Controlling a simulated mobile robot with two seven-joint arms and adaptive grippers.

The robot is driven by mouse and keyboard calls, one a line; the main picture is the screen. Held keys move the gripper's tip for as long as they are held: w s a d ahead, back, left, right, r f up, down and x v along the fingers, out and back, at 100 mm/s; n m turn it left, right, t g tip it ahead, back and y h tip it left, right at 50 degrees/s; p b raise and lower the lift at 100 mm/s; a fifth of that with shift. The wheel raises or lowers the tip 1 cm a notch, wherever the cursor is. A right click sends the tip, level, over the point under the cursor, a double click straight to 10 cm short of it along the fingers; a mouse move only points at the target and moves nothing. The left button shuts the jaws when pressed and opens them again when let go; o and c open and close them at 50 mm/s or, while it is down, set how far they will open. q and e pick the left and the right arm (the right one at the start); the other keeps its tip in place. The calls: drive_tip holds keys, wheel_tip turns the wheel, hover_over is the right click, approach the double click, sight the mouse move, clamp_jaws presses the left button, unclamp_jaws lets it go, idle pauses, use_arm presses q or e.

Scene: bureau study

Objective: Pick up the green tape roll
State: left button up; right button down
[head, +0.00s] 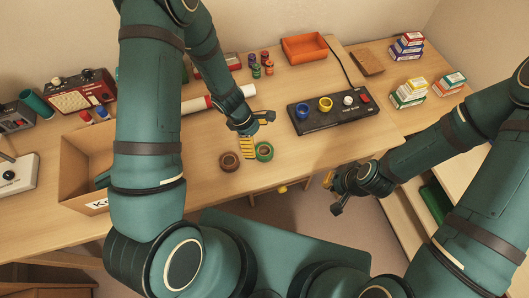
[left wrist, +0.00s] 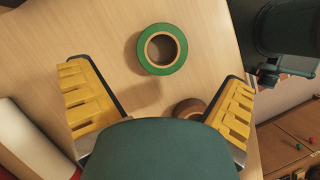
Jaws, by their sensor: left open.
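The green tape roll (head: 270,154) lies flat on the desk (head: 205,150), beside a brown tape roll (head: 229,163). In the left wrist view the green tape roll (left wrist: 143,56) lies beyond the fingertips, roughly centred between the yellow finger pads, with desk showing around it. The brown tape roll (left wrist: 184,105) shows there partly hidden by my gripper's body. My left gripper (head: 258,132) is open and empty, above the desk and just behind the green roll in the head view. My right gripper (head: 333,192) hangs in front of the desk edge with its fingers apart, holding nothing.
A black panel (head: 329,122) with blue and yellow rings stands right of the rolls. A cardboard box (head: 75,180) and a white tube (head: 195,105) are left. An orange tray (head: 304,48), small bottles (head: 268,67) and stacked small boxes (head: 408,92) sit farther back.

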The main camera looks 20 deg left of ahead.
sight(264, 150)
use_arm(q)
drive_tip(key=shift+b+x, duration=0.85)
drive_tip(key=shift+x, duration=2.2)
drive_tip(key=shift+s, duration=0.15)
drive_tip(key=shift+r, duration=0.1)
drive_tip(key=c, duration=1.2)
